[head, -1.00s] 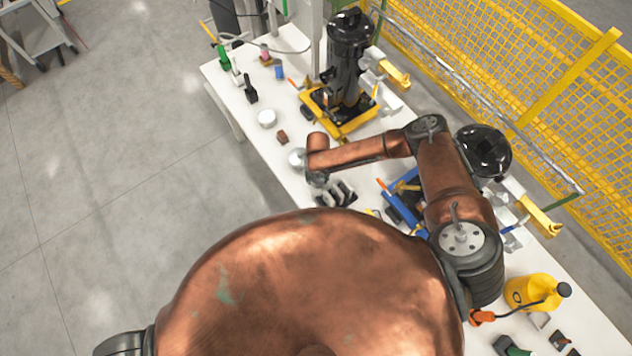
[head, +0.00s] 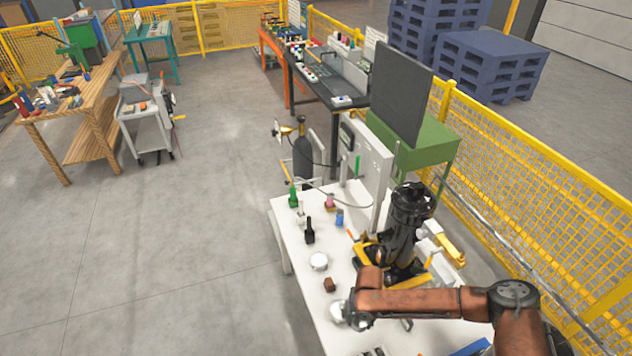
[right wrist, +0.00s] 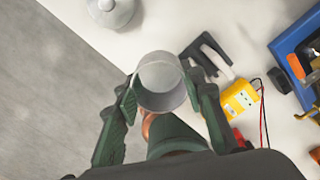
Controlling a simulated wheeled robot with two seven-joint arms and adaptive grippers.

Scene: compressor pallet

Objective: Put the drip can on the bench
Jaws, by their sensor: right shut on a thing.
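The drip can (right wrist: 162,82) is a plain grey cylinder. In the right wrist view it sits between the two dark green fingers of my right gripper (right wrist: 159,92), which is shut on it. The white bench (right wrist: 255,25) shows around and behind the can; I cannot tell whether the can touches it. In the head view the bench (head: 297,289) runs along the lower middle. My right wrist is over its near part, and the held can is not clearly visible there. My left gripper is out of view.
A pale round knobbed object (right wrist: 112,12) lies near the bench's left edge. A black bracket (right wrist: 205,55), yellow meter (right wrist: 240,96) and blue tray (right wrist: 290,45) lie right of the can. A black pump-like unit (head: 405,235) stands behind my arm. Yellow fencing (head: 520,225) runs along the right.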

